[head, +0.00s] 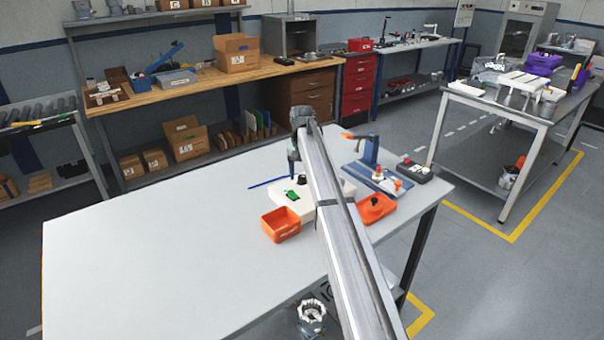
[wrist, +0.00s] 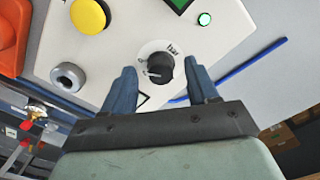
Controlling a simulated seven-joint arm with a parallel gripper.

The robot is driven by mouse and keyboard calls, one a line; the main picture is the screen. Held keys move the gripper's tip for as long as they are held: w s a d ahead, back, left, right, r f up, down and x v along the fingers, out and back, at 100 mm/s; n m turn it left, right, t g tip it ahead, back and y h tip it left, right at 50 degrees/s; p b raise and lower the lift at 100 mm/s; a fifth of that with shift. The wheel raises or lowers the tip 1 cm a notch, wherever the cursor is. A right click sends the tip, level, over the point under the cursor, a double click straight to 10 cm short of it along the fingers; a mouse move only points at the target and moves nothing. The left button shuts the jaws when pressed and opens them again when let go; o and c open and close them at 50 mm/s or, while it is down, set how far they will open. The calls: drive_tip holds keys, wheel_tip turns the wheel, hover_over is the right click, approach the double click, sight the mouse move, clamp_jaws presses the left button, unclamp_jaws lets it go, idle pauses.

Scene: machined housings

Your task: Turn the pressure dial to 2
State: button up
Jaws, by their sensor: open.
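The pressure dial (wrist: 160,67) is a black round knob on a white disc marked "bar", set in the white face of a control panel (wrist: 115,40). In the wrist view my gripper (wrist: 159,66) is open, with one blue finger on each side of the dial; I cannot tell whether they touch it. The scale numbers and the dial's setting are too small to read.
An orange bin (head: 281,225) and a blue rod (head: 266,182) lie near the panel. The table's left side (head: 150,240) is clear.

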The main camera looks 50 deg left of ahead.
drive_tip(key=shift+f, duration=0.15)
drive_tip(key=c, duration=1)
